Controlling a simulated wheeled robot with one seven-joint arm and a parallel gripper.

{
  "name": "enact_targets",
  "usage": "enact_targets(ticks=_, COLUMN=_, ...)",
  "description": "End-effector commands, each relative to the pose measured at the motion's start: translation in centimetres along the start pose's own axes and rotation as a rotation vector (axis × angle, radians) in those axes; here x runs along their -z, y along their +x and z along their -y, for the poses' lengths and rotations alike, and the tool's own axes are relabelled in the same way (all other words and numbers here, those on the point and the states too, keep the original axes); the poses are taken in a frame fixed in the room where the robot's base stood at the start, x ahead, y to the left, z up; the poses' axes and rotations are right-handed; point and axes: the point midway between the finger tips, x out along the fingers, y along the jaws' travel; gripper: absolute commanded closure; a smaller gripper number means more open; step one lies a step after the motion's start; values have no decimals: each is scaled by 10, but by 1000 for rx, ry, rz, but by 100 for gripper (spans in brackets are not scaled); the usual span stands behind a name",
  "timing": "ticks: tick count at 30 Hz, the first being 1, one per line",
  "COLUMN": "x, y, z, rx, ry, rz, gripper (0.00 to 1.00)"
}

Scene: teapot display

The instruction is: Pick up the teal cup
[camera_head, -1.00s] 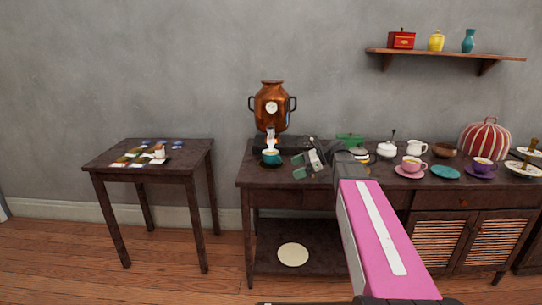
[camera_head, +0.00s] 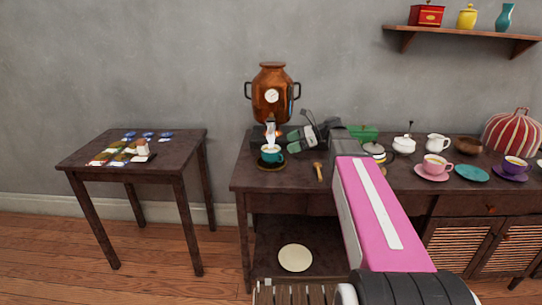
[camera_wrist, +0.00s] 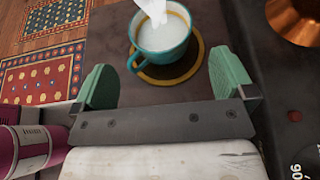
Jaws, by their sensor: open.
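The teal cup (camera_head: 267,158) stands upright on a dark round saucer (camera_head: 262,167) in front of the copper urn, below its spout. In the wrist view the cup (camera_wrist: 168,57) holds pale liquid, with a white wisp or stream over it. Its handle points toward the lower left, on my gripper's side. The saucer's yellowish ring (camera_wrist: 197,62) shows around it. My gripper (camera_wrist: 164,82) is open, its two green fingers apart, with the cup ahead between them and not visibly touched. In the head view my gripper (camera_head: 300,137) is right of the cup, by the urn's base.
The copper urn (camera_head: 271,97) stands close behind the cup. A small wooden-handled item (camera_head: 319,172) lies to the right on the dark table (camera_head: 290,183). A green pot (camera_head: 364,132), pink cup (camera_head: 436,165) and other teaware stand further right. A side table (camera_head: 85,161) stands left.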

Motion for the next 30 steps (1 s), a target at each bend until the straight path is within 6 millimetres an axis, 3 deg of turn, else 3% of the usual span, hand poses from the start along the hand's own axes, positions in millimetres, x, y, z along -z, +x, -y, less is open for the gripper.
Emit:
enact_targets(ticks=4, x=0, y=23, z=0, rx=-2, ry=-1, rz=0, gripper=0)
enact_targets(ticks=11, x=0, y=38, z=0, rx=0, ry=0, rz=0, gripper=0)
enact_targets(ticks=21, x=0, y=81, z=0, rx=0, ry=-1, rz=0, gripper=0)
enact_targets(ticks=29, x=0, y=85, z=0, rx=1, ry=-1, rz=0, gripper=0)
enact_targets(ticks=30, x=0, y=85, z=0, rx=1, ry=-1, rz=0, gripper=10)
